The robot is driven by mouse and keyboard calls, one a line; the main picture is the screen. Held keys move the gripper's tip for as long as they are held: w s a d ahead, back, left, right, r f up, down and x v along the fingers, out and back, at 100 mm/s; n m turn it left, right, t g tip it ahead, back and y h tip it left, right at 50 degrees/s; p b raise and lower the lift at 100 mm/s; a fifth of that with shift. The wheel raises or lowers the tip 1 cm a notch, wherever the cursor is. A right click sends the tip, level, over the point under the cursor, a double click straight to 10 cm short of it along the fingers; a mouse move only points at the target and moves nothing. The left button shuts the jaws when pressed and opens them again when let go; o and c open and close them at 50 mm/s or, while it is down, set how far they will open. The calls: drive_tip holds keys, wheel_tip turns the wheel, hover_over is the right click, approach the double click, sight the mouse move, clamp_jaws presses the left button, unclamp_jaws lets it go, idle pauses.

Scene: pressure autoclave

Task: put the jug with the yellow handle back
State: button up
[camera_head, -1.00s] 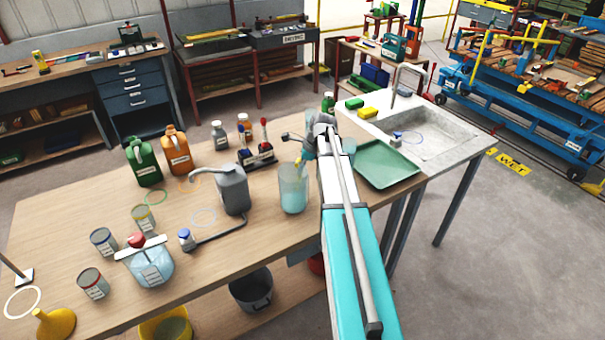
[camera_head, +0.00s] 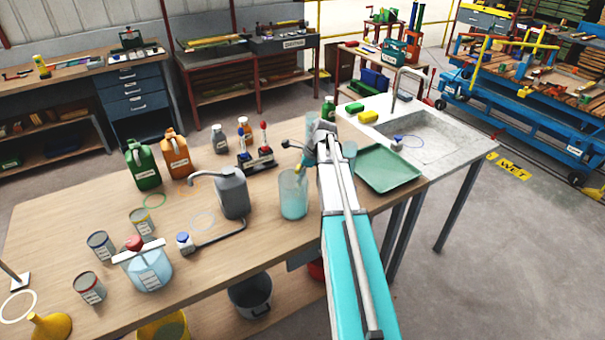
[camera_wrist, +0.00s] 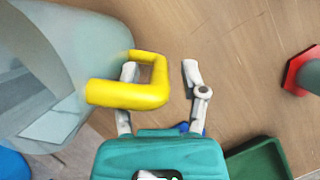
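The jug (camera_head: 293,197) is a clear, bluish beaker-like vessel standing upright on the wooden bench in the head view. In the wrist view the jug (camera_wrist: 75,55) fills the left side, with its yellow handle (camera_wrist: 125,95) pointing right. My gripper (camera_wrist: 161,72) is open at the handle. Its left fingertip shows within the handle loop and its right finger is outside, with the handle's outer bar between them. A gap shows between the bar and the right finger. In the head view my arm partly hides the gripper.
A grey pump canister (camera_head: 232,192) stands left of the jug, and a black rack (camera_head: 255,160) behind it. A green tray (camera_head: 388,168) lies right of my arm, by the sink (camera_head: 430,135). Green (camera_head: 142,165) and orange (camera_head: 176,155) canisters stand farther left.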

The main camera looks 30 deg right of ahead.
drive_tip(key=shift+r, duration=0.15)
drive_tip(key=p+v, duration=1.1)
drive_tip(key=v, duration=0.1)
idle(0.7)
idle(0.6)
drive_tip(key=shift+a, duration=0.1)
